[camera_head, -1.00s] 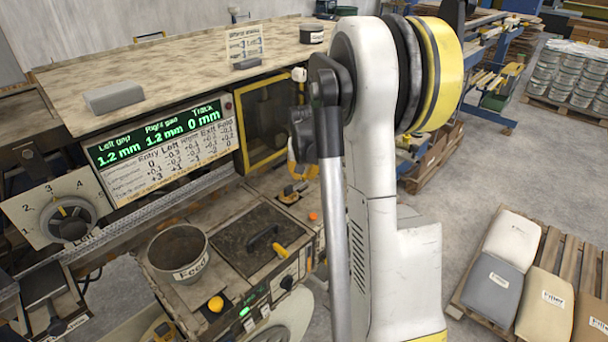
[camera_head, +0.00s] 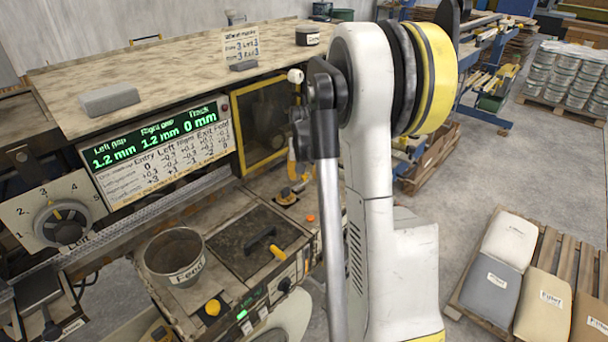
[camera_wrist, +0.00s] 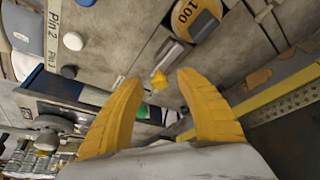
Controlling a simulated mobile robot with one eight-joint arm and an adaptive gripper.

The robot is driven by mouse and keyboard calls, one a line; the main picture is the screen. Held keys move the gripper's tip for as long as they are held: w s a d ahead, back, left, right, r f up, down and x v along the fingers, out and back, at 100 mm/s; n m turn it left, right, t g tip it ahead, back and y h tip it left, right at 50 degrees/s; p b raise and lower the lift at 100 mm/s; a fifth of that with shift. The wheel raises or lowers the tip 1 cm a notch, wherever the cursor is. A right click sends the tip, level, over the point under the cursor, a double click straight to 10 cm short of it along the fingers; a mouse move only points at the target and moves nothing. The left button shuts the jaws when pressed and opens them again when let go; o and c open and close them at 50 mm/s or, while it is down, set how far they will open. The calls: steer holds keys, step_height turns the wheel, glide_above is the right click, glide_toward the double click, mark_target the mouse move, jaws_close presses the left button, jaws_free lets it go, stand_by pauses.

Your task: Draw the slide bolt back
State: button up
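My gripper (camera_wrist: 158,77) shows in the wrist view with its two yellow fingers spread apart and nothing held between them. A small yellow knob (camera_wrist: 158,80) shows between the fingertips, seemingly beyond them; I cannot tell the distance. A short grey metal piece (camera_wrist: 173,53) lies just above the knob, and I cannot tell for sure whether these two belong to the slide bolt.
The machine carries a lit display (camera_head: 155,145), a dial (camera_head: 60,222), a feed pot (camera_head: 175,256) and a dark hatch with a handle (camera_head: 255,240). A round yellow part marked 100 (camera_wrist: 195,18) and a "Pin 2" strip (camera_wrist: 53,40) lie near my fingers.

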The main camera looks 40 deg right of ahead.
steer(key=v, duration=1.2)
stand_by(0.4)
